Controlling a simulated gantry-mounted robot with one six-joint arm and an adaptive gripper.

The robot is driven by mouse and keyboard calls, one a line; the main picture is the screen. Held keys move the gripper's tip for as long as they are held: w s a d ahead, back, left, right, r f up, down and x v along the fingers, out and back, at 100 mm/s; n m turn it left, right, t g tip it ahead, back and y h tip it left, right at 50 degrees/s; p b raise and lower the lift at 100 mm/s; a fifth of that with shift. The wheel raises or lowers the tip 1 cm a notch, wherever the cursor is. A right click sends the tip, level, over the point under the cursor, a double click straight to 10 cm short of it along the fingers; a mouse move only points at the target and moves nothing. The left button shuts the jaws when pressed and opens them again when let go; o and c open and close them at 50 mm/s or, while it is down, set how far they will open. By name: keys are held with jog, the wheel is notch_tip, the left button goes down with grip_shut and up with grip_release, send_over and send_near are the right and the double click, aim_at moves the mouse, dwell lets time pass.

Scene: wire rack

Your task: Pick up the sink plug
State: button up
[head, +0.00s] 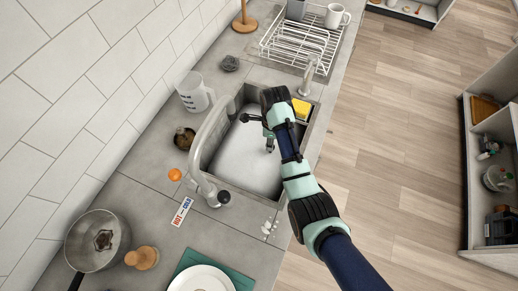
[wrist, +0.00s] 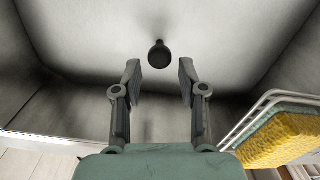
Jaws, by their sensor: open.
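The sink plug (wrist: 158,54), small, dark and rounded, is on the pale sink surface in the wrist view. It lies just beyond my fingertips, near the middle of the gap. My gripper (wrist: 160,76) is open, with one finger on each side of the gap and nothing between them. In the head view my gripper (head: 258,133) is over the sink basin (head: 236,165). I cannot make out the plug there.
A yellow sponge (head: 301,109) sits in a wire holder at the sink's right wall, also in the wrist view (wrist: 285,138). The faucet (head: 201,160) arches over the left rim. A measuring jug (head: 192,92) and a wire rack (head: 296,45) stand on the counter.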

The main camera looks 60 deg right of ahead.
aim_at(270, 155)
jog(key=shift+s+f+b, duration=0.15)
jog(key=shift+s+f, duration=0.05)
jog(key=shift+f, duration=0.35)
jog(key=shift+s+f+b, duration=0.15)
jog(key=shift+f, duration=0.4)
jog(key=f+b, duration=0.1)
jog(key=f, duration=0.1)
jog(key=f+b, duration=0.1)
jog(key=f, duration=0.2)
jog(key=shift+w+f, duration=0.2)
jog(key=shift+f, duration=0.05)
grip_shut()
